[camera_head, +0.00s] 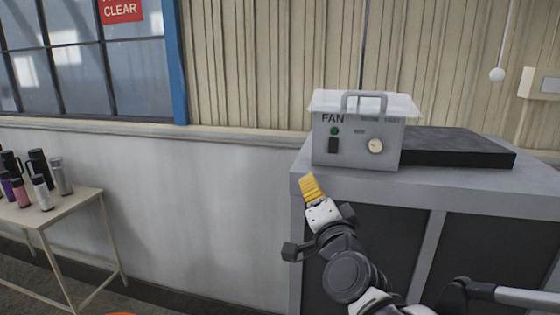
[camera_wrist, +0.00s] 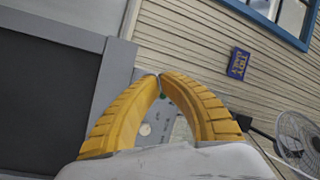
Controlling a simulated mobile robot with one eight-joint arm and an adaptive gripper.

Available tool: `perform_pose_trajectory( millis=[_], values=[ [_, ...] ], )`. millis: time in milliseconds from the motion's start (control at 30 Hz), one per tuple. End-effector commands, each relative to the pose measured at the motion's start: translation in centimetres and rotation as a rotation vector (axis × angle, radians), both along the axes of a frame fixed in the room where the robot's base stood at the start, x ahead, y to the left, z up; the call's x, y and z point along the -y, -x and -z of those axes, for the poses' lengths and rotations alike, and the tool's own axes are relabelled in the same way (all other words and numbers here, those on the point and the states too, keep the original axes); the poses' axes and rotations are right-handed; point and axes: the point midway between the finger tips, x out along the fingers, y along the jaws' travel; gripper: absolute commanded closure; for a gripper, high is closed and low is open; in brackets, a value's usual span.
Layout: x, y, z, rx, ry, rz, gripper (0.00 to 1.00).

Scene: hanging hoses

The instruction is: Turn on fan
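The grey fan control box (camera_head: 347,157), marked FAN, stands on the grey cabinet (camera_head: 300,180). Its front has a green button or light (camera_head: 334,131), a black switch (camera_head: 333,146) below it and a round pale dial (camera_head: 376,146) to the right. My gripper (camera_head: 307,177) has yellow fingers and is in front of the cabinet, below and left of the box, apart from it in the picture. In the wrist view the curved fingers (camera_wrist: 160,77) meet at their tips with nothing between them. The box panel (camera_wrist: 158,118) shows between them, partly hidden. The fan (camera_wrist: 298,140) stands at the right edge.
A black flat slab (camera_head: 460,150) lies right of the box. A table (camera_head: 75,205) with several bottles stands at the left. The wall between table and cabinet is clear.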

Motion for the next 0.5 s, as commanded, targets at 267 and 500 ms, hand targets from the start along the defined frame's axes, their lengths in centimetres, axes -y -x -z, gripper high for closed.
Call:
perform_pose_trajectory(
  millis=[267, 500],
  values=[
    [2.2, 9.1, 22.3, -0.386, 0.632, -0.227, 1.00],
    [8.2, 17.6, 35.2, -0.729, 0.947, -0.309, 1.00]
  ],
)
